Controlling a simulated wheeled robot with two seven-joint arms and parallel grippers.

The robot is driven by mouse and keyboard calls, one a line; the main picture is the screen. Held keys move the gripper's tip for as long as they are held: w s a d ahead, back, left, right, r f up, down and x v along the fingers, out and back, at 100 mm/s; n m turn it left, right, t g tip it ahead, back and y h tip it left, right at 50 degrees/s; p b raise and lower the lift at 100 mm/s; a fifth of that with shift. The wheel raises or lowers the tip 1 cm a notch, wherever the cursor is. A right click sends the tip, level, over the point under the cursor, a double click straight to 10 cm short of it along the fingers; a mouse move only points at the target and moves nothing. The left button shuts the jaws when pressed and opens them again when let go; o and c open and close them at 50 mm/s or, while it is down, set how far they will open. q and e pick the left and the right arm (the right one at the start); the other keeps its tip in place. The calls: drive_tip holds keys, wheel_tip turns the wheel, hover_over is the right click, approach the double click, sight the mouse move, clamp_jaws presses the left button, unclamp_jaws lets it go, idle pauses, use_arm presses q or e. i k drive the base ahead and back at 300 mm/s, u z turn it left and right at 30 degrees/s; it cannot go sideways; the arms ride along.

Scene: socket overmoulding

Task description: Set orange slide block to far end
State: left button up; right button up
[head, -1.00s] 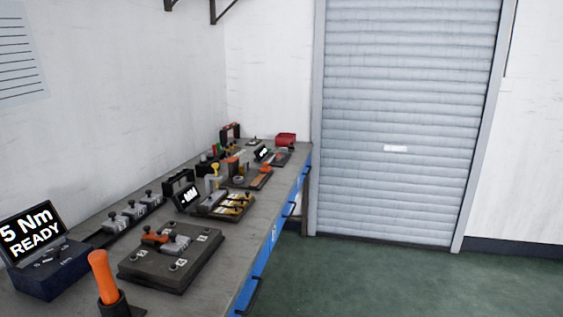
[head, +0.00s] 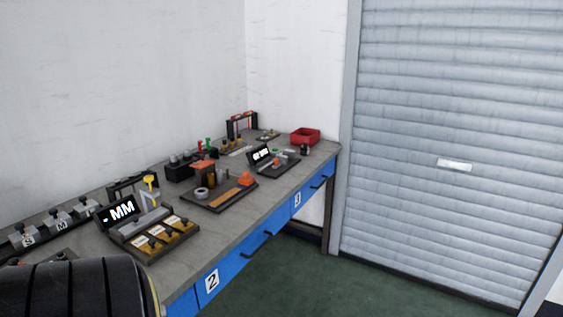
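An orange block (head: 246,178) sits at the right end of a dark board (head: 213,205) on the workbench. An orange-brown strip (head: 228,194) lies on the board in front of it. I take this block to be the slide block, but it is small at this distance. An orange-topped block (head: 203,169) stands at the back of the same board, with a grey ring (head: 202,194) in front of it. Neither of my grippers is in view.
The workbench (head: 247,218) runs along the wall, with blue drawers (head: 258,240) below. A display unit with yellow-marked parts (head: 150,235) stands nearer. A smaller display (head: 260,156) and red bin (head: 305,136) stand farther. Green floor (head: 300,285) is open at right.

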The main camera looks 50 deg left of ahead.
sight(247, 181)
drive_tip(key=i, duration=0.8)
drive_tip(key=u, duration=2.6)
